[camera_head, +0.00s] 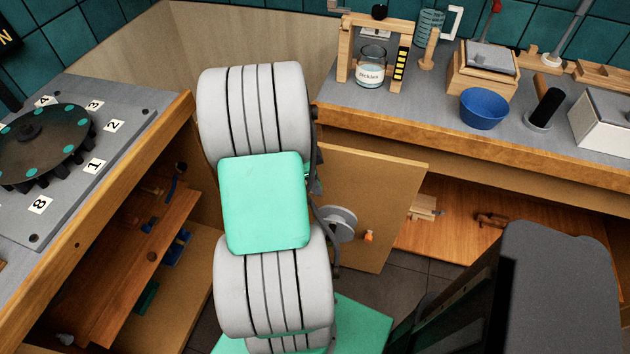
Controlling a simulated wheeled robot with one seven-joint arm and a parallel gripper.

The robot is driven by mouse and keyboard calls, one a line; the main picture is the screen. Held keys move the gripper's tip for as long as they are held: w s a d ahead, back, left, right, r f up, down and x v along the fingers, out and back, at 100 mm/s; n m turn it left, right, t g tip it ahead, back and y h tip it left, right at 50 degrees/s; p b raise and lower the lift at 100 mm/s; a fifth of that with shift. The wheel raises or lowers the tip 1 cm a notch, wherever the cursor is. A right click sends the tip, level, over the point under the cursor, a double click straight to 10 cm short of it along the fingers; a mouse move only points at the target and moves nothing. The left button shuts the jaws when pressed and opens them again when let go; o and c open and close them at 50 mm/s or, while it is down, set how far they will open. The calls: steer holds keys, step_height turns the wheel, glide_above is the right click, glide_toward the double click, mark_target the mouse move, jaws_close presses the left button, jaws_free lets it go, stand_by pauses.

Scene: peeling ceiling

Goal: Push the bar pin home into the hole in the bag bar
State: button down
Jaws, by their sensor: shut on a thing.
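My white ribbed arm with its green joint stands in the middle of the head view and hides much of what is behind it. I cannot make out my gripper's fingers. Some dark parts and a grey disc (338,223) show at the arm's right edge; I cannot tell what they belong to. A small orange piece (368,237) shows in front of the tan cabinet door (375,175), right of the disc. I cannot identify the bar pin, the bag bar or its hole in this view.
At left, a grey counter (120,170) holds a dark numbered wheel (35,140) above shelves. At right, another counter (400,105) bears a pickles jar (371,70) in a wooden frame, a blue bowl (484,108) and a black cylinder (547,108). The door hangs open beside my arm.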

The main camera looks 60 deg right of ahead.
steer(key=shift+f, duration=0.1)
steer(key=shift+f+b, duration=0.55)
steer(key=c, duration=1.1)
jaws_free()
steer(key=shift+r, duration=0.1)
steer(key=p+v, duration=0.1)
steer(key=v, duration=0.6)
steer(key=p+v, duration=0.1)
steer(key=v, duration=0.3)
steer(key=shift+s+d+r+p, duration=0.25)
steer(key=shift+s+r+p, duration=0.1)
steer(key=shift+r, duration=0.1)
